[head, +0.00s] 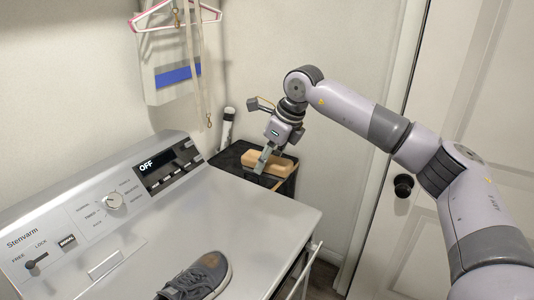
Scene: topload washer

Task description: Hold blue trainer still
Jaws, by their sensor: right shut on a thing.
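A dark grey-blue trainer (193,282) with a brown patch on its toe rests on the washer's top at the bottom of the head view. The frame edge cuts off part of it. No gripper touches the part of it in view. My right gripper (262,163) is well behind it, over the black bin beside the washer. It is shut on a tan block-like thing (280,166), perhaps a wooden brush. The gripper hides part of this thing. My left gripper is not in view.
The washer (268,225) has a raised control panel (110,205) along its back; its right top is clear. The black bin (229,157) stands between washer and wall, with a white roll-like thing (227,125) behind. A hanger (172,22) hangs above. A door (487,110) is at right.

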